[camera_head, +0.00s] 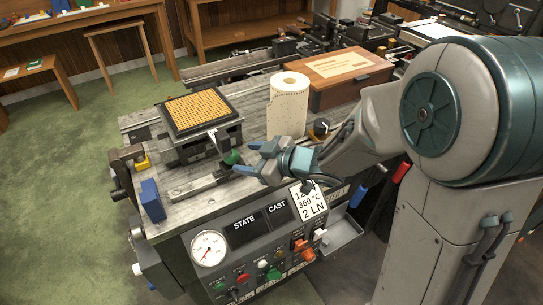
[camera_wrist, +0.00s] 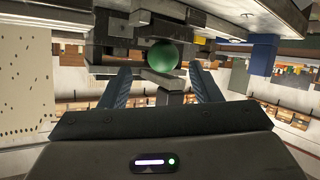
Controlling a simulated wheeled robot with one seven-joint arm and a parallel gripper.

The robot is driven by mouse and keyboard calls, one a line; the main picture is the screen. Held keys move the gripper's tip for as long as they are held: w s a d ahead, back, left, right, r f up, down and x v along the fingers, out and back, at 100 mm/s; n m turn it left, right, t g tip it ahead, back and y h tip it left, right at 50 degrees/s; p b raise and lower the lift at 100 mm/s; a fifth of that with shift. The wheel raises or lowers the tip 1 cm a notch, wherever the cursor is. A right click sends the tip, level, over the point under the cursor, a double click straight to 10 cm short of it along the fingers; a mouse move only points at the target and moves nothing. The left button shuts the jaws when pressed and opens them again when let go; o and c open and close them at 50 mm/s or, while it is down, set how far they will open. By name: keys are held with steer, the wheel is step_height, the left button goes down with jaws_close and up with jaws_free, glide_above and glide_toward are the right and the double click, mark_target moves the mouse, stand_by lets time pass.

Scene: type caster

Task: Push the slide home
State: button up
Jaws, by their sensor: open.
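The slide (camera_head: 200,137) is a dark metal block on the machine top, with a tray of brass-coloured type (camera_head: 198,109) over it. A green ball knob (camera_head: 232,157) sticks out at its near right side. In the wrist view the green knob (camera_wrist: 162,56) shows between and beyond the two blue fingers. My gripper (camera_head: 256,155) is open beside the knob, its fingertips pointing left toward it. In the wrist view my gripper (camera_wrist: 162,85) holds nothing. Whether a fingertip touches the knob I cannot tell.
A paper roll (camera_head: 288,104) and a wooden box (camera_head: 345,77) stand behind my arm. A blue block (camera_head: 152,199) is at the left front corner. The front panel has a gauge (camera_head: 208,249) and several coloured controls. Green floor lies open at the left.

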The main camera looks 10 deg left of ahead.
steer(key=v, duration=0.8)
steer(key=shift+r+p, duration=0.2)
steer(key=shift+p, duration=0.2)
steer(key=shift+w+a, duration=0.1)
steer(key=w+d+r+m+t+h, duration=0.1)
steer(key=w+d+m+t+h, duration=0.1)
steer(key=d+m+h, duration=0.55)
steer(key=w+d+r+m+t+h, duration=0.2)
steer(key=d+t+h, duration=0.15)
steer(key=d, duration=0.65)
steer(key=s+d+f+m+g+h, duration=0.1)
steer(key=s+m+g, duration=0.5)
steer(key=s, duration=1)
steer(key=shift+s+d+f+g+p, duration=0.2)
steer(key=shift+s+d+g+p, duration=0.15)
steer(key=shift+g, duration=0.9)
steer(key=shift+d, duration=0.15)
